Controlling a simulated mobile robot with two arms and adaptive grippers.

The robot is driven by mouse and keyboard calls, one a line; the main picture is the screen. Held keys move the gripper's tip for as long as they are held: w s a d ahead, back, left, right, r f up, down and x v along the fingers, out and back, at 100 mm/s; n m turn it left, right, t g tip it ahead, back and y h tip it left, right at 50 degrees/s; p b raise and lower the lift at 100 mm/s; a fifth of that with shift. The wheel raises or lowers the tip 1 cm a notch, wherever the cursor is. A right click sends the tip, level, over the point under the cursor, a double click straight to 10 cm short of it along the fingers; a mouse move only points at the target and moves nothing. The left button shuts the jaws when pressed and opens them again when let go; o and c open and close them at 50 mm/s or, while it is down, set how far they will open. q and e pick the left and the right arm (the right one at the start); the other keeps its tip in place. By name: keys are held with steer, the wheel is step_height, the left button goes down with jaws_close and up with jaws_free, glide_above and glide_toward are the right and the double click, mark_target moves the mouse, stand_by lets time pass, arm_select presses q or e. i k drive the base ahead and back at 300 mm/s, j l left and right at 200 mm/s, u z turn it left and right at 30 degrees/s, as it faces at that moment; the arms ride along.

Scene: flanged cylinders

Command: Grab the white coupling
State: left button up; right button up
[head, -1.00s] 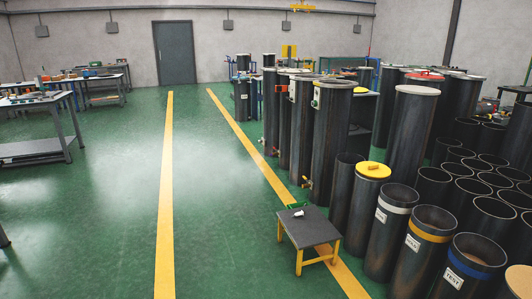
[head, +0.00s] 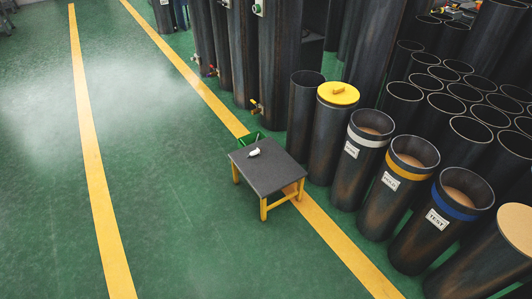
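A small white object (head: 254,152), which looks like the white coupling, lies on the dark top of a low table (head: 270,172) with yellow legs. It is too small to make out its shape well. The table stands on the floor near the middle of the head view, across the yellow line. Neither of my grippers shows in this view.
Tall dark cylinders, one with a yellow lid (head: 338,93), stand close behind and right of the table. Open green floor (head: 160,200) lies to the left, between yellow lines (head: 94,170).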

mark_target(254, 153)
steer(key=i+z, duration=0.3)
steer(key=z, duration=0.2)
steer(key=i+j+z, duration=0.25)
steer(key=z, duration=0.2)
